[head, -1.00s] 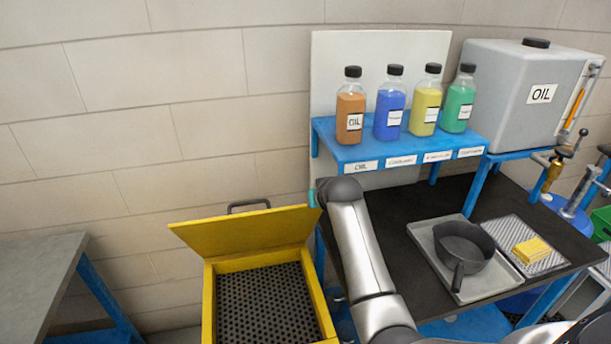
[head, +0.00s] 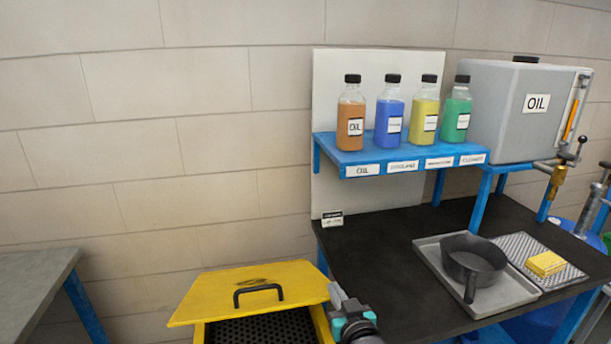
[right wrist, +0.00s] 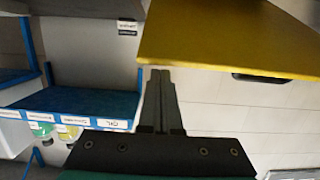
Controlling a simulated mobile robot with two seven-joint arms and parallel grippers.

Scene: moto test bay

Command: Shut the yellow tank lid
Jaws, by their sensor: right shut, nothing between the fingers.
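The yellow tank lid (head: 215,292) is partly lowered over the yellow tank (head: 321,325). It slopes, and its top face with a black handle (head: 258,292) faces me. Below its front edge the dark perforated inside of the tank still shows. My right gripper (head: 336,291) is just right of the lid's right edge. In the right wrist view the fingers (right wrist: 158,74) are shut and empty, with their tips close to the lid's edge (right wrist: 230,38). I cannot tell whether they touch it. My left gripper is out of view.
A dark workbench (head: 375,260) stands right of the tank, with a grey tray (head: 510,298) holding a black pan (head: 473,262). Several bottles stand on a blue shelf (head: 345,158) above. A grey table (head: 35,285) is at far left.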

